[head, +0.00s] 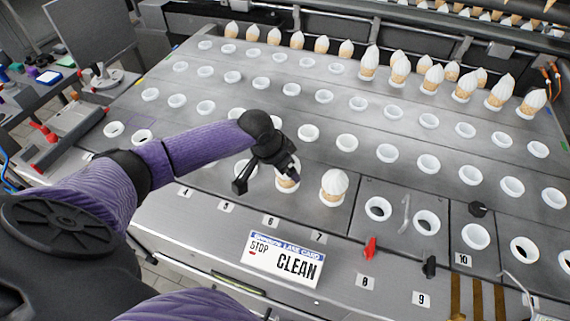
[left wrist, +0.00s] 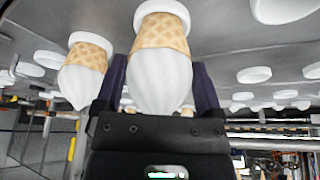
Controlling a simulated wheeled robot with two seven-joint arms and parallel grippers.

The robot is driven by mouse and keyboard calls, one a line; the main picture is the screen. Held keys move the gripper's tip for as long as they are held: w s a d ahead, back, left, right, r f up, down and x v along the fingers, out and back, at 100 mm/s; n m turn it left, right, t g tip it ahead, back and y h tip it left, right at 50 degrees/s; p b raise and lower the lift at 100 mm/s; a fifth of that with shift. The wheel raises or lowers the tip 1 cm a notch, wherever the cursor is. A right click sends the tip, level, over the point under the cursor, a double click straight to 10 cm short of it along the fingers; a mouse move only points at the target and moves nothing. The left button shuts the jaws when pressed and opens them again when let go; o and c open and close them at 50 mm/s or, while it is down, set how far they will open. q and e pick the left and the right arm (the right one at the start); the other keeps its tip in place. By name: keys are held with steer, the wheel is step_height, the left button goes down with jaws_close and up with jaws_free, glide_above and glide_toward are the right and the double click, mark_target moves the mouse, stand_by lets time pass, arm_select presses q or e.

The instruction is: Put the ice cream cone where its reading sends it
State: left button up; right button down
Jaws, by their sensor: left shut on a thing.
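My left gripper (head: 268,176) is over the front row of cups and shut on an ice cream cone (head: 287,182), a tan waffle cone with white ice cream on top. In the left wrist view, which is upside down, the cone (left wrist: 162,60) stands between the two fingers, its lower end at a white ring cup (left wrist: 163,10). I cannot tell whether it is fully seated. The lane card (head: 285,260) on the front edge reads "STOP" and "CLEAN". My right gripper is not in view.
A second cone (head: 334,187) stands just right of the held one. Several cones line the back rows, and many cups are empty. Number labels run along the front edge. A red lever (head: 370,247) and a black lever (head: 430,266) stick up at the front right.

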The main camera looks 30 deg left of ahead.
arm_select(q)
steer(key=o, duration=0.6)
steer(key=p+v, duration=0.3)
steer(key=v, duration=0.7)
